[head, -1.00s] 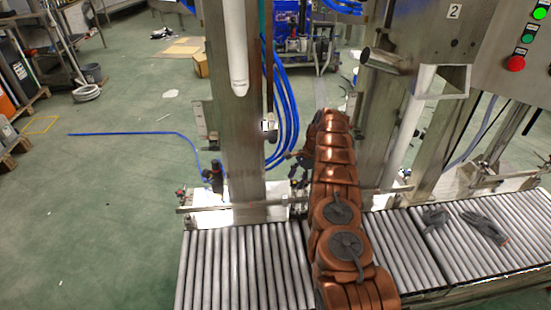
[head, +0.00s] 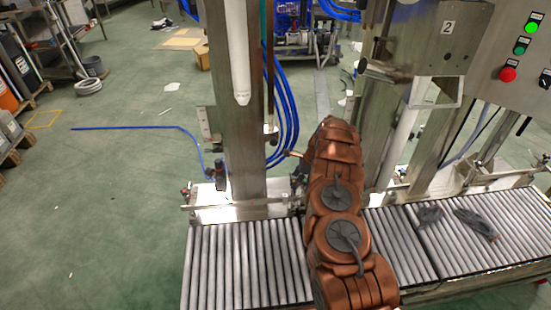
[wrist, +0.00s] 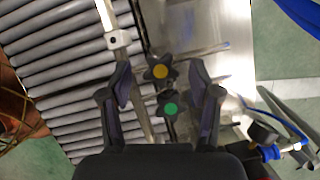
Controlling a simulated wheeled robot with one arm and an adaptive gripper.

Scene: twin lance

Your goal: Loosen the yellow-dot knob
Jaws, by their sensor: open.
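The yellow-dot knob (wrist: 160,71) is a dark, star-shaped knob with a yellow centre, in the upper middle of the wrist view. A similar knob with a green dot (wrist: 170,109) sits just below it. My gripper (wrist: 160,80) is open, with one finger on each side of the yellow-dot knob in the picture. Gaps show between the fingers and the knob, and I cannot tell the depth between them. In the head view my copper-coloured arm hides most of the gripper, and I cannot make out the knobs.
A roller conveyor (head: 245,265) runs across the front, with dark grey gloves (head: 474,222) lying on its right part. A steel post (head: 238,140) and a metal guide rail (wrist: 131,70) stand near the gripper. A blue fitting (wrist: 270,153) is at the wrist view's lower right.

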